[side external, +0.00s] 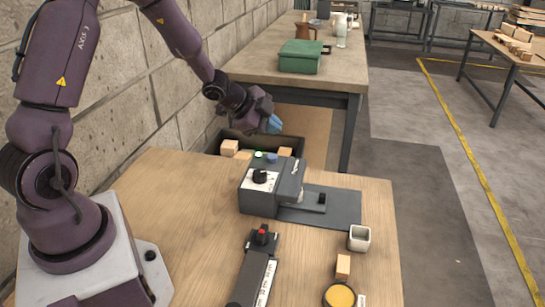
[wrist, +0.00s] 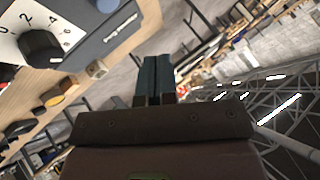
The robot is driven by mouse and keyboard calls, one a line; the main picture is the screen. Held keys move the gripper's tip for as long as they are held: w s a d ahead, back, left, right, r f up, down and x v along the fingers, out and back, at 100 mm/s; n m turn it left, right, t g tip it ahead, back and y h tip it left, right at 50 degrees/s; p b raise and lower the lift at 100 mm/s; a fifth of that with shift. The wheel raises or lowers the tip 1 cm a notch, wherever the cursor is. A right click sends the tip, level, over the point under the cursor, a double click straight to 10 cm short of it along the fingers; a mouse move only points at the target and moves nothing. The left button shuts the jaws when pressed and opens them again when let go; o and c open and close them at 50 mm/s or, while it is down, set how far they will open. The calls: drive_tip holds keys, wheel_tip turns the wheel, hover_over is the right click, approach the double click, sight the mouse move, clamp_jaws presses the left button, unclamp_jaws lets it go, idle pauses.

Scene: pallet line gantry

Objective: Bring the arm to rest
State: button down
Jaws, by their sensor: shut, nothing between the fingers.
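My gripper (side external: 273,124) hangs above the dark bin at the back of the wooden table, behind the grey dial machine, clear of both as far as I can see. Its blue-tipped fingers point down and to the right. In the wrist view my gripper (wrist: 158,72) shows its two fingers together, with nothing held. The arm reaches over from the left, bent at the elbow. The wrist view is strongly tilted.
The grey machine (side external: 257,200) with a black dial stands mid-table. The dark bin (side external: 222,140) holds wooden blocks. The left tabletop is clear.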

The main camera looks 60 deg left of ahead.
drive_tip(key=shift+s+a+f+n+g+y, duration=0.8)
drive_tip(key=shift+s+a+f+n, duration=0.15)
drive_tip(key=shift+s+a+n, duration=0.2)
drive_tip(key=shift+s+a+r+n+g+y, duration=0.15)
drive_tip(key=shift+s+a+n+g+y, duration=0.15)
drive_tip(key=shift+s, duration=0.2)
drive_tip(key=shift+s+a+r+n+g+y, duration=0.1)
drive_tip(key=shift+s+a+n+g+y, duration=0.1)
drive_tip(key=shift+s+n, duration=0.2)
drive_tip(key=s+d+r+n, duration=0.3)
drive_tip(key=s+d+r, duration=0.4)
drive_tip(key=s+r, duration=0.3)
drive_tip(key=s+d+r+n+h, duration=0.1)
drive_tip(key=s+d+r+n, duration=0.3)
drive_tip(key=s+d+r, duration=0.4)
drive_tip(key=shift+s+r+g, duration=0.4)
drive_tip(key=shift+s+r, duration=0.5)
drive_tip(key=shift+s, duration=0.15)
